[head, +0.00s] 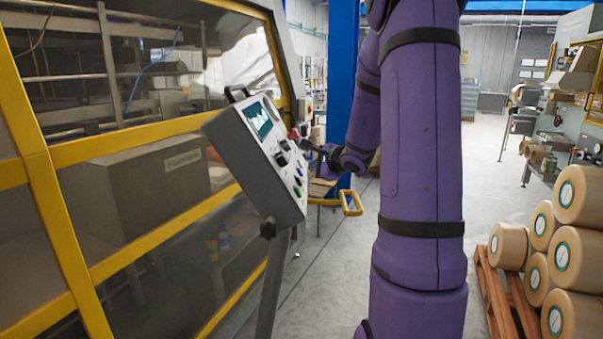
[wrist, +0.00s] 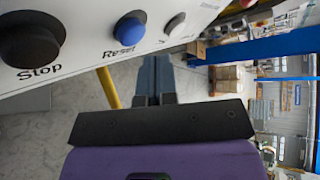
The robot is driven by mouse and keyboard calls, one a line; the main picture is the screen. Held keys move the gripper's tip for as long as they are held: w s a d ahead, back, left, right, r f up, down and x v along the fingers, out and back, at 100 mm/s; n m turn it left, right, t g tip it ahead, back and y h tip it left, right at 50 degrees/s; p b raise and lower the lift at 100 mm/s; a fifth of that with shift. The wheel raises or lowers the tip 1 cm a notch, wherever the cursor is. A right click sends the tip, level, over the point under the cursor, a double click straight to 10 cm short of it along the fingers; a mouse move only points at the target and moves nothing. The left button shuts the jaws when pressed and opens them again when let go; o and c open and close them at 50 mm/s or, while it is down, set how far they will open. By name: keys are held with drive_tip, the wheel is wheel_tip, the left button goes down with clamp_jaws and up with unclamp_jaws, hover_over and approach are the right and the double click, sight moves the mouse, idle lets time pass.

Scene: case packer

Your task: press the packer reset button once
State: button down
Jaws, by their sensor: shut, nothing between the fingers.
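The reset button (wrist: 129,30) is a round blue knob labelled "Reset" on a pale control panel (wrist: 75,65) in the wrist view. The panel (head: 232,147) also shows in the head view, tilted on a post, with a lit screen and several knobs. My gripper (wrist: 155,66) is shut and empty. In the wrist view its fingertips lie below and slightly right of the reset button, near the panel's edge and apart from the button. In the head view my gripper (head: 312,147) is just right of the panel face, partly hidden by my wrist.
The yellow-framed machine (head: 55,180) stands behind the panel. Rolls (head: 567,205) on a pallet (head: 490,285) stand at right.

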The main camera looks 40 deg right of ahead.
drive_tip(key=s+d+r, duration=0.2)
drive_tip(key=shift+s+d+r, duration=0.15)
drive_tip(key=shift+s+d, duration=0.25)
idle(0.9)
